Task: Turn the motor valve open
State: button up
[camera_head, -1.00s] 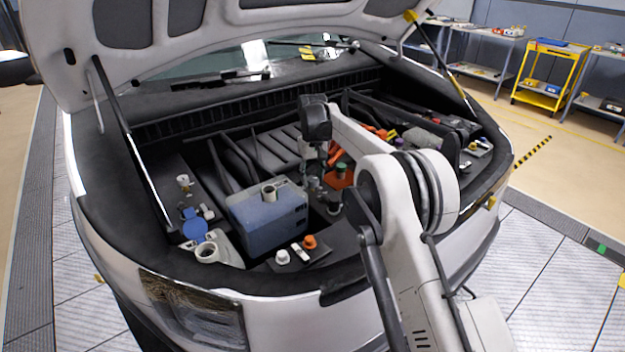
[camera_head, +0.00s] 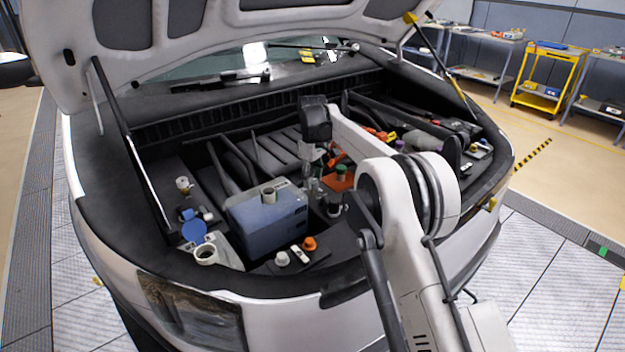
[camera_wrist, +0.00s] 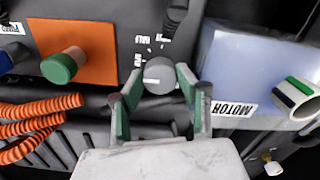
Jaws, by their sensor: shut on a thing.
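The motor valve knob (camera_wrist: 159,75) is a grey round dial with a white pointer line, in the wrist view. Its pointer lies toward the left, and white markings stand on the dark panel around it. My gripper (camera_wrist: 158,85) has its green-lined fingers on either side of the knob, shut on it. In the head view my gripper (camera_head: 314,178) reaches down beside the blue tank (camera_head: 268,215); the knob is too small to make out there.
Ribbed orange hoses (camera_wrist: 40,115) lie nearer the lower left. The open hood (camera_head: 210,30) hangs above the bay.

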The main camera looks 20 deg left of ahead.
aim_at(313, 180)
jog(key=o, duration=1.1)
notch_tip(313, 180, up, 12)
jog(key=shift+r, duration=0.1)
jog(key=shift+d, duration=0.1)
